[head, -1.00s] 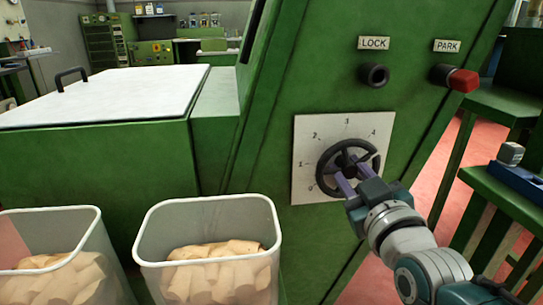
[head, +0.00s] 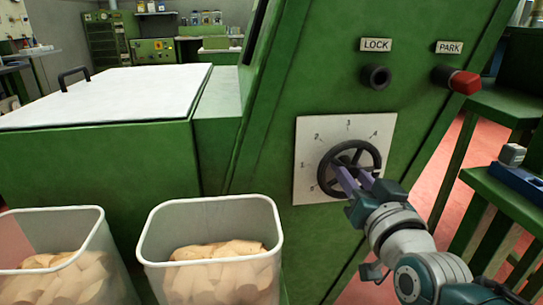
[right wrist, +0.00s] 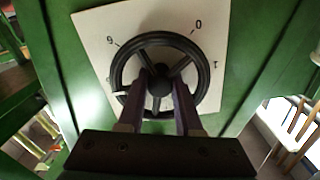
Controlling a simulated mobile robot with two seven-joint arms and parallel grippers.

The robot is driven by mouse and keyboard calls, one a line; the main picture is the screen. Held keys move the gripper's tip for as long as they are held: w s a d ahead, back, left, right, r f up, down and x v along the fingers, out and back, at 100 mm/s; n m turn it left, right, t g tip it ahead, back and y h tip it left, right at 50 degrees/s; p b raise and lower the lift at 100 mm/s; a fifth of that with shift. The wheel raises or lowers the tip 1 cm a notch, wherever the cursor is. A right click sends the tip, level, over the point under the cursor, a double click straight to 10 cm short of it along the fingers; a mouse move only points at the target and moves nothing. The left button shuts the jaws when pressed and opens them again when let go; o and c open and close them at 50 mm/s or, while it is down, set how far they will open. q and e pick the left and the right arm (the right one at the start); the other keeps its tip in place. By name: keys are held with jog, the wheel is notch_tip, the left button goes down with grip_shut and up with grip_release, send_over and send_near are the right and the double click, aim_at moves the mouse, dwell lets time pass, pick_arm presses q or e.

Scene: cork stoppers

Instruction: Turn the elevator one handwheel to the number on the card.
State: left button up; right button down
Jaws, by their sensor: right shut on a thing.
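The black handwheel (head: 376,153) sits on a white dial plate (head: 306,130) on the green machine's sloping face. Numbers 1 to 4 show around its left and top. My right gripper (head: 352,172) reaches it from the lower right. In the right wrist view, the gripper's fingers (right wrist: 164,92) lie either side of the handwheel's hub (right wrist: 159,84), shut on the wheel. A 0 and a 1 show on the other side. I see no number card. My left gripper is not in view.
A LOCK label (head: 376,45) sits above a dark knob, and a PARK label (head: 449,47) above a red-tipped one (head: 464,81). Two clear bins (head: 210,208) of corks stand at front left. A green bench (head: 515,205) is at right.

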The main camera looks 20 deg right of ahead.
jog(key=shift+f, duration=0.3)
jog(key=c, duration=1)
grip_release()
jog(key=shift+o, duration=0.7)
jog(key=shift+r, duration=0.2)
jog(key=shift+s+a, duration=0.1)
jog(key=shift+s, duration=0.2)
jog(key=p+v, duration=0.2)
jog(key=v, duration=0.7)
jog(key=shift+s+p, duration=0.2)
jog(key=shift+p, duration=0.1)
